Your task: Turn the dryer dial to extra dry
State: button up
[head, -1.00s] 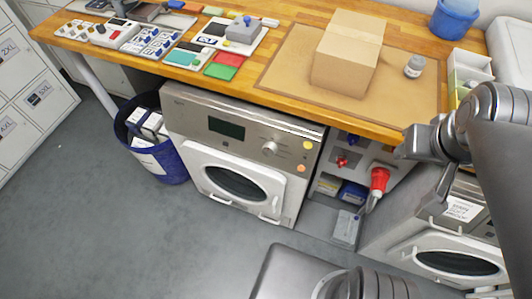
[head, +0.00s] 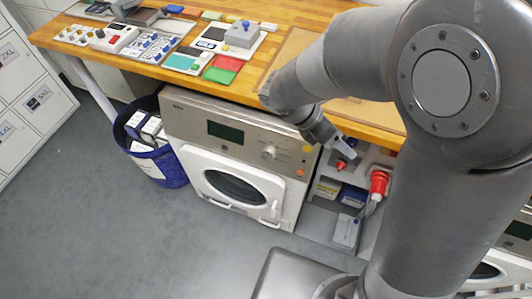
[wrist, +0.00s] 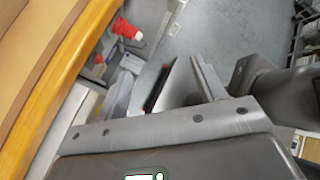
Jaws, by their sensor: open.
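The silver-and-white front-loading machine (head: 225,135) stands under the bench with its round door shut. Its round silver dial (head: 268,152) sits on the upper panel, right of a dark display (head: 226,132). The dial's pointer setting and any labels are too small to read. My gripper (head: 343,150) is up and to the right of the dial, in front of the bench edge and apart from the panel. In the wrist view, the gripper's fingers (wrist: 158,88) are spread with nothing between them. The dial is not clearly seen in the wrist view.
The wooden bench (head: 290,38) overhangs the machine, its front edge close to my arm. A red plug (head: 378,183) and small boxes occupy the shelf bay at right. A blue bin (head: 160,160) stands at left. The grey floor (head: 150,235) in front is clear.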

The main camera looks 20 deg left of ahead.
jog(key=a+f+n+t+h, duration=0.25)
jog(key=a+f+n, duration=0.25)
jog(key=a+n, duration=0.25)
jog(key=n+t+y, duration=0.5)
jog(key=n+t, duration=0.8)
jog(key=n, duration=1)
send_near(266, 157)
jog(key=shift+g, duration=0.25)
jog(key=x, duration=0.9)
jog(key=shift+w+r, duration=0.15)
jog(key=shift+r, duration=0.05)
jog(key=shift+c, duration=0.2)
jog(key=shift+m, duration=0.25)
jog(key=c, duration=0.9)
jog(key=shift+c, duration=0.2)
